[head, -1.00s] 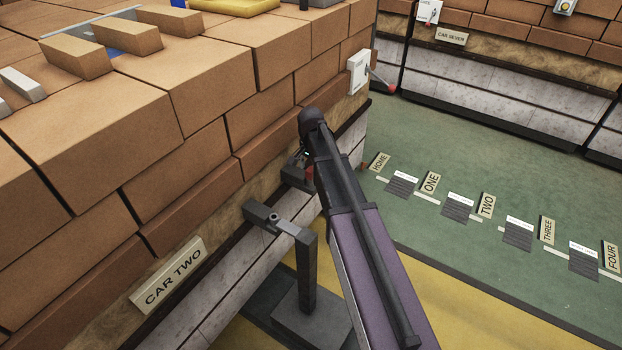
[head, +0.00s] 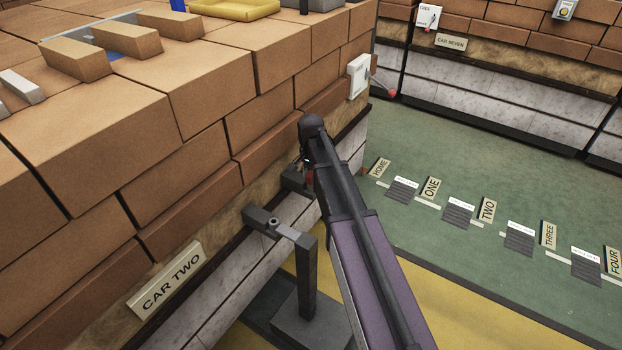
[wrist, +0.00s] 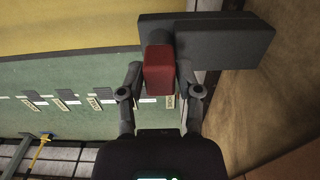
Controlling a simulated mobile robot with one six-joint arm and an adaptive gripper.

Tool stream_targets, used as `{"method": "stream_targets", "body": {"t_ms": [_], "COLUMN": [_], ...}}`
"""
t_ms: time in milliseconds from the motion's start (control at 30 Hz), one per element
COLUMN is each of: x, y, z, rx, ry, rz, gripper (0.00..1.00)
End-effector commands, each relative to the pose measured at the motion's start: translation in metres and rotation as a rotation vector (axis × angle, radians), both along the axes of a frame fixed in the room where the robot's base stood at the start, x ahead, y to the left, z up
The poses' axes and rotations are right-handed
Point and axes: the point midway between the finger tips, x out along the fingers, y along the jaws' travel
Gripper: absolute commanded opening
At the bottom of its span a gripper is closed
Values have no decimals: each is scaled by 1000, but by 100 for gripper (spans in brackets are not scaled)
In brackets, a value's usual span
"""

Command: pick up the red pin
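The red pin (wrist: 158,70) shows in the wrist view as a dark red block against a dark grey bracket (wrist: 225,42). My gripper (wrist: 159,72) is open, with one finger on each side of the pin and a narrow gap visible on both sides. I cannot tell whether the fingertips are level with the pin in depth. In the head view only a small red part of the pin (head: 309,178) shows beside my arm, and my fingers are mostly hidden behind the wrist.
A brick-faced counter (head: 180,175) with a CAR TWO sign (head: 166,280) fills the left. A grey post with an arm (head: 307,275) stands close below my gripper. A white lever box (head: 358,76) is on the counter's corner.

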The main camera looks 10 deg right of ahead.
Motion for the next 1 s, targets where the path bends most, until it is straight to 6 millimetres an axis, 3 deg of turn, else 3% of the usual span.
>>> {"method": "stream_targets", "body": {"t_ms": [33, 100, 633, 1000], "x": [0, 0, 0, 0], "y": [0, -1, -1, -1], "z": [0, 0, 4, 30], "rx": [0, 0, 0, 0], "ry": [0, 0, 0, 0], "rz": [-1, -1, -1, -1], "gripper": [15, 0, 0, 0]}}
